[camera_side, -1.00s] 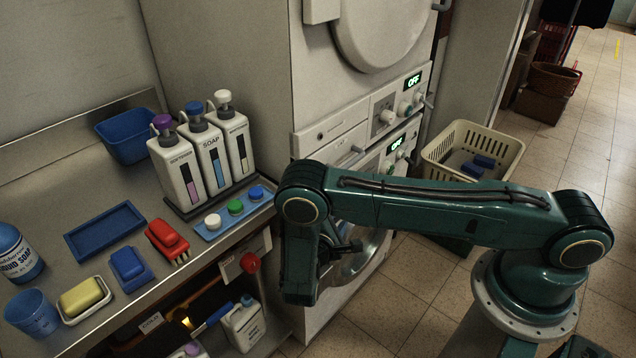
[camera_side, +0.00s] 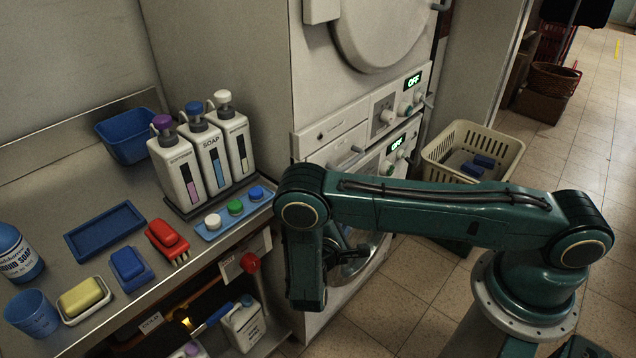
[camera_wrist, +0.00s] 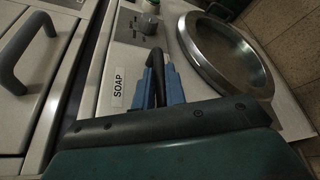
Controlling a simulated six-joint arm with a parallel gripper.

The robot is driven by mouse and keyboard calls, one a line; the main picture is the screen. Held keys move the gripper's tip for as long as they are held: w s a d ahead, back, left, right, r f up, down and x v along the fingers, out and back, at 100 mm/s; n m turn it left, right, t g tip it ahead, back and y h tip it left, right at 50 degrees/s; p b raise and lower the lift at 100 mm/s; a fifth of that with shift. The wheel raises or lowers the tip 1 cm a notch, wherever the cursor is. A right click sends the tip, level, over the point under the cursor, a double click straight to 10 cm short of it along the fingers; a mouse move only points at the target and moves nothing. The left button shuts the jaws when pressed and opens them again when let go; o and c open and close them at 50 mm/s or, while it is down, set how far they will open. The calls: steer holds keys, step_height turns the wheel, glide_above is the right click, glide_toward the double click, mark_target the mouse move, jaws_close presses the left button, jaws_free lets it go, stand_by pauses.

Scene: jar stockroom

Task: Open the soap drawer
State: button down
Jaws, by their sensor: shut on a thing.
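In the wrist view, the soap drawer front is a pale panel with a white SOAP label (camera_wrist: 118,88). A dark bar handle (camera_wrist: 157,68) stands out beside the label. My gripper (camera_wrist: 160,78) has its blue fingers on either side of this handle and is shut on it. I cannot make out a gap around the drawer front. In the side view, my arm covers the soap drawer, and the gripper is mostly hidden behind my lower arm.
The washer's round door (camera_wrist: 226,55) is right of the drawer, with a control knob (camera_wrist: 148,22) above. Another grey handle (camera_wrist: 22,52) is at far left. The steel counter (camera_side: 60,190) holds dispensers (camera_side: 205,155) and brushes. A cream basket (camera_side: 432,152) stands behind my arm.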

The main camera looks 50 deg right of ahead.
steer(key=s, duration=1.4)
steer(key=shift+s, duration=0.3)
steer(key=c, duration=1.5)
jaws_free()
steer(key=shift+o, duration=0.2)
steer(key=shift+a, duration=0.1)
steer(key=v, duration=0.7)
steer(key=shift+a, duration=0.2)
